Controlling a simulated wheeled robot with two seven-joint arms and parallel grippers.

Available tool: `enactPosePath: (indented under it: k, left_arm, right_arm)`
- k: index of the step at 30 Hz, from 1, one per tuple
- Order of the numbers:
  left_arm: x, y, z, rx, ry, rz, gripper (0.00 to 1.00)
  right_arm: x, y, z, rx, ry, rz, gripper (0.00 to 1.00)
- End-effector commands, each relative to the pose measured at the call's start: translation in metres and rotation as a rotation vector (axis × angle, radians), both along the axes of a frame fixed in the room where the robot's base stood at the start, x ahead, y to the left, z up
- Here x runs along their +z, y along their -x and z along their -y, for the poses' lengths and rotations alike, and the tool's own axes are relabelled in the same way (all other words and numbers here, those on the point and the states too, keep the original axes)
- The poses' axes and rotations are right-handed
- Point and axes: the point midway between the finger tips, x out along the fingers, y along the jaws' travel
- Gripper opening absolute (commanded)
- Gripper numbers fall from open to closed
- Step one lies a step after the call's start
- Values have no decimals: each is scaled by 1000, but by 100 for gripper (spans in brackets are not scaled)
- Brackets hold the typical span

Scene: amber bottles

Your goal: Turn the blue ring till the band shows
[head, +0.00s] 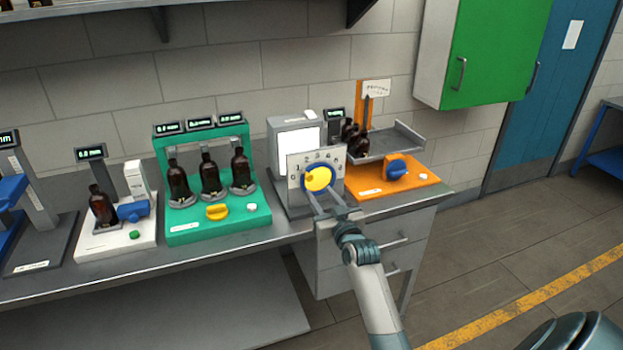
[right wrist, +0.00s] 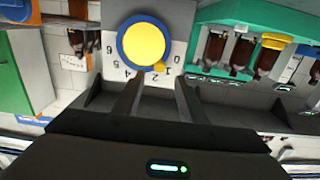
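The blue ring (head: 332,178) surrounds a yellow disc (head: 319,179) on a white number plate (head: 295,164), below a box with a plain white lit screen (head: 297,140). In the right wrist view the blue ring (right wrist: 121,47) is close ahead of the fingers, and a small yellow tab (right wrist: 159,68) on its rim sits near the 1. My right gripper (head: 322,198) is in front of the dial; in the right wrist view the gripper (right wrist: 157,90) has its fingers apart with nothing between them. Whether a fingertip touches the ring is unclear. My left gripper is out of view.
A green stand (head: 218,226) with three amber bottles is left of the dial. An orange base (head: 415,178) with a blue knob (head: 397,169) and a tray (head: 404,137) of dark bottles is right. A white base (head: 112,240) with one bottle stands further left.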

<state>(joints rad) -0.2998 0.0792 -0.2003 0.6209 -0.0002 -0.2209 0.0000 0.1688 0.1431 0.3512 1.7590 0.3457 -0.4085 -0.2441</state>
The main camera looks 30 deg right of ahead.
Motion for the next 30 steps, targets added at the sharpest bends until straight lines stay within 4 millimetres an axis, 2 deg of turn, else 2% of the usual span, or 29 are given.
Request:
enactPosePath:
  k: [9,15,21,30]
  left_arm:
    - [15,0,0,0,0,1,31]
    - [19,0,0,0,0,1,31]
    - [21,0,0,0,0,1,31]
    - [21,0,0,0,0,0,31]
  right_arm:
    - [2,-49,12,0,1,0,38]
    - [1,-70,17,0,1,0,38]
    - [0,-79,19,0,1,0,38]
    - [0,-80,19,0,1,1,38]
